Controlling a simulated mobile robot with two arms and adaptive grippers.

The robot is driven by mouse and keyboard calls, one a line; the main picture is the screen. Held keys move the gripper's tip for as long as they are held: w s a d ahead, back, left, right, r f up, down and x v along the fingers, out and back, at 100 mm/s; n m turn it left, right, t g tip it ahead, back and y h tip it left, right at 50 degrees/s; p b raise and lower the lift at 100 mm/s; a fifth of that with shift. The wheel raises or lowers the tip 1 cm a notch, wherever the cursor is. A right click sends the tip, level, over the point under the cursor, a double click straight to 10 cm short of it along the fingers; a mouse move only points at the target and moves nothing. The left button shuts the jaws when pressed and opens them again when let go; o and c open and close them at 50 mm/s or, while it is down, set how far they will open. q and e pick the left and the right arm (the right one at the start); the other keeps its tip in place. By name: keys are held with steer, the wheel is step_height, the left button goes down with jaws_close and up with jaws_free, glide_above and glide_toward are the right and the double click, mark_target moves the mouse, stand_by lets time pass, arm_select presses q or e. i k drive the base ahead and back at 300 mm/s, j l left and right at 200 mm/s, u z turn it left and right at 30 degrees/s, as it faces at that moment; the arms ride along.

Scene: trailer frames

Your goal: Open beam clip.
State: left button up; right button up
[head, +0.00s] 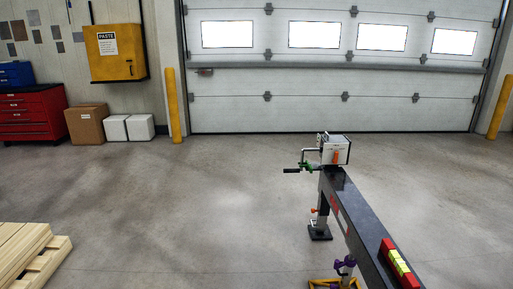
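A dark beam (357,212) runs from the lower right towards the middle of the head view. At its far end sits a white box-shaped unit (343,144) with an orange part on its face. A green and grey crank with a black grip (292,171) sticks out to its left. A red block with yellow-green segments (398,262) lies on the near part of the beam. A purple part (345,262) shows below the beam. I cannot tell which part is the beam clip, or whether it is open. Neither gripper is in view.
A support foot (320,233) stands on the floor under the beam. Stacked lumber (30,250) lies at the lower left. A red tool chest (32,112), boxes and a yellow cabinet (116,53) line the back wall. The floor between is clear.

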mark_target(310, 168)
steer(key=i+j+z, duration=0.1)
steer(key=i+z, duration=0.35)
steer(key=i+j+z, duration=0.4)
steer(key=i, duration=0.2)
steer(key=i+j+z, duration=1.1)
steer(key=j+z, duration=0.2)
steer(key=j, duration=0.35)
